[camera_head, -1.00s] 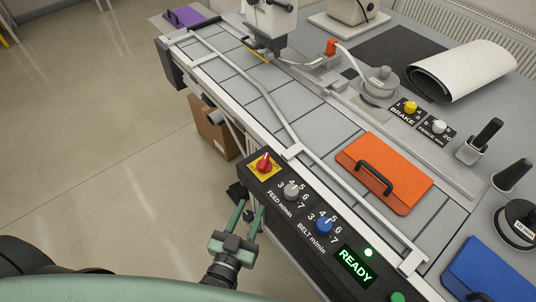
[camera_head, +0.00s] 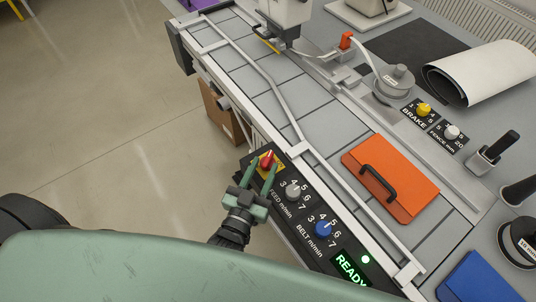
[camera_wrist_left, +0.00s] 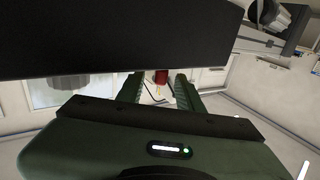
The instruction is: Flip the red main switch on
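The red main switch (camera_head: 267,160) is a red knob on a yellow plate at the far left end of the black control panel (camera_head: 310,262). My left gripper (camera_head: 260,174) is open, with its two green fingers pointing at the switch, one on either side of the yellow plate in the head view. In the left wrist view the red knob (camera_wrist_left: 161,77) shows between the fingertips, beyond them. I cannot tell whether the fingers touch it. My right gripper is not in view.
A grey feed knob (camera_head: 293,192) and a blue belt knob (camera_head: 324,229) sit beside the switch on the panel. A green-lit READY display (camera_head: 351,268) is further along. The conveyor with a rail and an orange lid (camera_head: 405,200) lies behind. Open floor lies left.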

